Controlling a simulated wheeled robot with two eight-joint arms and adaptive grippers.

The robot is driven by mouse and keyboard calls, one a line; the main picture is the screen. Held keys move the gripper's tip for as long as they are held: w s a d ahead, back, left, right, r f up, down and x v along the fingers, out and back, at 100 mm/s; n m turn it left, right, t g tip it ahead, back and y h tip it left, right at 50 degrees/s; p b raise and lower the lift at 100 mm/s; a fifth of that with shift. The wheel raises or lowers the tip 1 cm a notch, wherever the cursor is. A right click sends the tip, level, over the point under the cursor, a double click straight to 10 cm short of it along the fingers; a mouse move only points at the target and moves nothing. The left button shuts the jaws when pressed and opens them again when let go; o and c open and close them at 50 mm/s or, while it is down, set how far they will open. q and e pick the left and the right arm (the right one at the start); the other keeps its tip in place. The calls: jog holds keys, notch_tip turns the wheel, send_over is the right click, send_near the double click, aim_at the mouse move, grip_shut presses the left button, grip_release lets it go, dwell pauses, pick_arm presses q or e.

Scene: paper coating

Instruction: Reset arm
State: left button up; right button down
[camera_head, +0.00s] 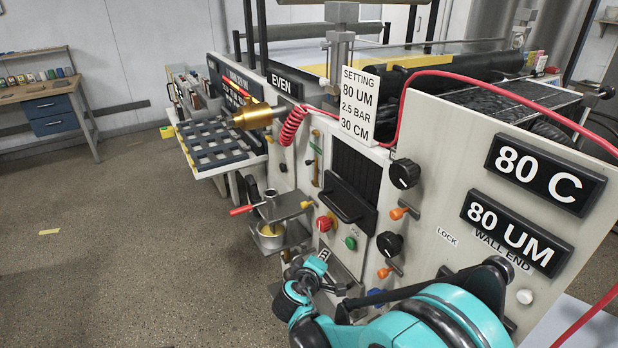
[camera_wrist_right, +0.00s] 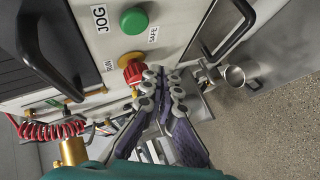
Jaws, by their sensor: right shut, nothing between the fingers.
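My right arm is teal and comes in at the bottom of the head view. My right gripper (camera_head: 326,281) is low in front of the machine's panel, below the red knob (camera_head: 325,222) and green button (camera_head: 350,243). In the right wrist view the fingers of the gripper (camera_wrist_right: 163,74) are together with nothing between them. There the red knob (camera_wrist_right: 132,70) shows just left of the fingertips, with the green button (camera_wrist_right: 134,20) above it. I cannot tell whether the fingers touch the panel. My left gripper is not in view.
The coating machine's panel (camera_head: 455,150) carries black dials, orange levers and signs. A small shelf with a cup (camera_head: 271,236) juts out left of my gripper. A red hose (camera_head: 455,76) runs over the panel. The floor (camera_head: 120,250) at left is mostly clear.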

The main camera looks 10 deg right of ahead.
jog(key=s+d+r+m+g+y, duration=0.1)
jog(key=s+m+g+y, duration=0.1)
jog(key=s, duration=1)
jog(key=s+d+r+m+g+y, duration=0.1)
jog(key=s+m+y, duration=0.3)
jog(key=s, duration=0.8)
jog(key=shift+s+r+m+g, duration=0.25)
jog(key=shift+m+g, duration=0.25)
jog(key=shift+m, duration=0.6)
